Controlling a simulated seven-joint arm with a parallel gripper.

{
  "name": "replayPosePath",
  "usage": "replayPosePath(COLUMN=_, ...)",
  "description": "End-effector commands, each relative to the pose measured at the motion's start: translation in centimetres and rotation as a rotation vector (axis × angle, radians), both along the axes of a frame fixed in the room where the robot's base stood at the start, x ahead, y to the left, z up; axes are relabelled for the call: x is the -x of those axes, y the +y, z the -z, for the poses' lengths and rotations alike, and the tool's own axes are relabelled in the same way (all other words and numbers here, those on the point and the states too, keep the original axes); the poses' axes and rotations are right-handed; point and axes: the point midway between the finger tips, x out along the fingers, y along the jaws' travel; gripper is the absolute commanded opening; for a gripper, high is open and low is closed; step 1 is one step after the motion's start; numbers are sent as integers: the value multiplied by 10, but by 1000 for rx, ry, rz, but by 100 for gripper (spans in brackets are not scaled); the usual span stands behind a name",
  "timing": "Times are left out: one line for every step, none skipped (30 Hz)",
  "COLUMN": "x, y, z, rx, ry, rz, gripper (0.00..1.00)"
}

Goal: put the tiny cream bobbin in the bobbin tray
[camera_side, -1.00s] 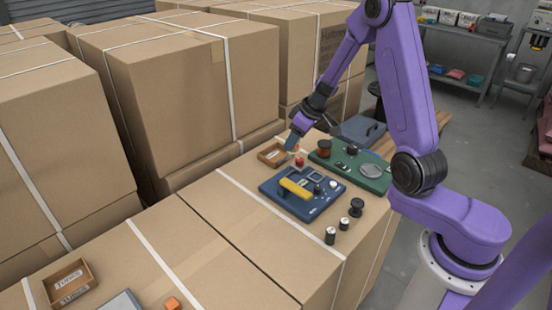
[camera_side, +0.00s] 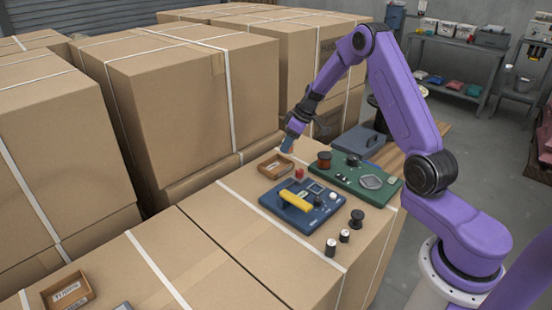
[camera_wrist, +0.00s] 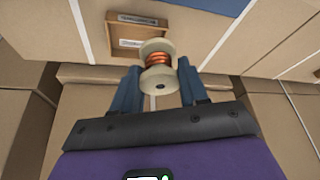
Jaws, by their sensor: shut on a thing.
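The tiny cream bobbin (camera_wrist: 157,79), with cream flanges and copper wire around its middle, is between the blue fingers of my gripper (camera_wrist: 157,72) in the wrist view. My gripper is shut on it. In the side view my gripper (camera_side: 287,146) points down, above and slightly right of a small wooden tray (camera_side: 262,168); the bobbin cannot be made out there. This open tray with labels (camera_wrist: 112,42) also shows beyond the bobbin in the wrist view. The tray's labels are too small to read.
A blue board (camera_side: 280,207) with a yellow piece and a green board (camera_side: 345,182) with spools lie to the right. Black spools (camera_side: 357,218) stand in front. Another wooden tray (camera_side: 49,300) sits at the lower left.

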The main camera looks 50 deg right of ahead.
Motion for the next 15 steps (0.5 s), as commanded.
replayPosePath(x=-8, y=-2, z=5, rx=1, ry=1, rz=-1, gripper=9)
replayPosePath(x=-13, y=-3, z=7, rx=1, ry=1, rz=-2, gripper=9)
replayPosePath(x=-19, y=-4, z=9, rx=0, ry=0, rz=-1, gripper=9)
replayPosePath(x=-23, y=-5, z=12, rx=0, ry=1, rz=-2, gripper=9)
replayPosePath(x=-27, y=-6, z=13, rx=1, ry=0, rz=-2, gripper=9)
replayPosePath(x=-32, y=-8, z=16, rx=0, ry=0, rz=-1, gripper=9)
replayPosePath(x=-36, y=-9, z=22, rx=0, ry=2, rz=0, gripper=9)
replayPosePath(x=-39, y=-9, z=27, rx=0, ry=2, rz=0, gripper=9)
replayPosePath(x=-43, y=-11, z=33, rx=0, ry=2, rz=0, gripper=9)
replayPosePath(x=-46, y=-11, z=37, rx=0, ry=2, rz=0, gripper=9)
replayPosePath(x=-50, y=-12, z=41, rx=0, ry=2, rz=-1, gripper=9)
replayPosePath(x=-55, y=-14, z=46, rx=0, ry=1, rz=-1, gripper=9)
replayPosePath(x=-58, y=-14, z=50, rx=0, ry=2, rz=0, gripper=9)
replayPosePath(x=-60, y=-15, z=54, rx=0, ry=1, rz=0, gripper=9)
replayPosePath(x=-64, y=-16, z=58, rx=0, ry=1, rz=0, gripper=9)
